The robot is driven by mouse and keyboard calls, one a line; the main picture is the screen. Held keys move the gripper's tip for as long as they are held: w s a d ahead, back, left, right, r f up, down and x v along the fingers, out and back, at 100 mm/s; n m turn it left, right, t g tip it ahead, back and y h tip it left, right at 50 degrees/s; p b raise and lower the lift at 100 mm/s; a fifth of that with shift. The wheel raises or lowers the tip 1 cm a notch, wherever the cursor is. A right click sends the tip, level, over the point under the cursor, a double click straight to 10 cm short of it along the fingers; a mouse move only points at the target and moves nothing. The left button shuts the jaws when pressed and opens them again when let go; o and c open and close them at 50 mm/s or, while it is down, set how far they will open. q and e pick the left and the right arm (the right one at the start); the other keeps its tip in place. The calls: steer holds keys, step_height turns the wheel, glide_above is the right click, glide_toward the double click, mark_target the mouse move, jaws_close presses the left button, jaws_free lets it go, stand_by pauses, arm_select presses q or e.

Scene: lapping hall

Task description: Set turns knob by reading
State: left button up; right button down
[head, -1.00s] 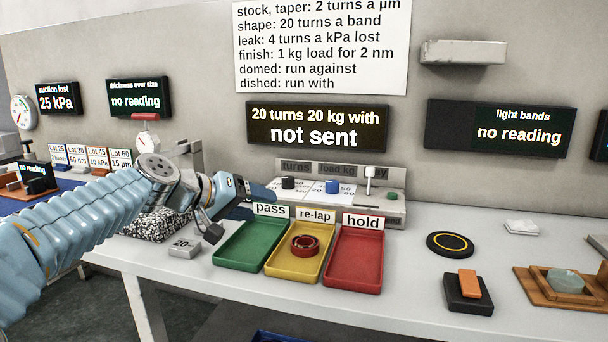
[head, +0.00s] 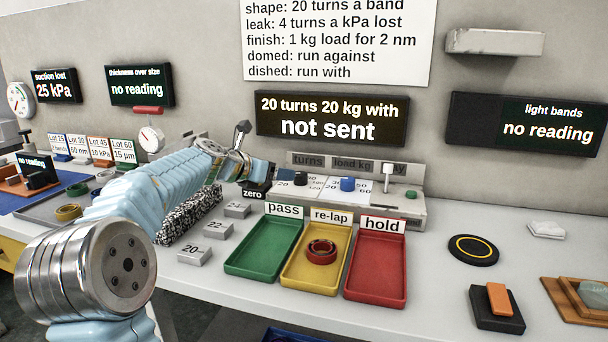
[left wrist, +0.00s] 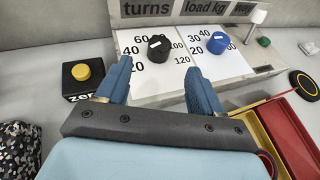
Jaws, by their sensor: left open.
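The black turns knob (head: 300,178) stands on the control panel under the label "turns"; in the left wrist view the knob (left wrist: 159,48) sits on a white dial marked 20, 40, 60, 100 and 120. The blue load knob (head: 347,184) is to its right. My left gripper (left wrist: 160,78) is open and empty, its blue fingers pointing at the panel just short of the turns knob. The sign (head: 330,118) reads "20 turns 20 kg with" and "not sent". My right gripper is not in view.
The wall sheet (head: 340,45) reads "leak: 4 turns a kPa lost"; the suction display (head: 55,86) reads 25 kPa. A zero block with a yellow button (left wrist: 82,71) lies left of the panel. Green, yellow and red trays (head: 376,285) stand in front; a ring (head: 321,251) is in the yellow one.

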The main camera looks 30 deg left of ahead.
mark_target(298, 174)
arm_select(q)
steer(key=x, duration=1.1)
steer(key=shift+s, duration=0.1)
steer(key=shift+c, duration=0.3)
steer(key=c, duration=0.9)
steer(key=m+h, duration=0.2)
steer(key=shift+a+g+h, duration=0.2)
steer(key=shift+g+h, duration=0.1)
steer(key=shift+g, duration=0.1)
steer(key=shift+d+m+g+h, duration=0.1)
steer(key=shift+m+g+h, duration=0.4)
steer(key=shift+m+h, duration=0.75)
steer(key=o, duration=1)
steer(key=shift+c, duration=0.2)
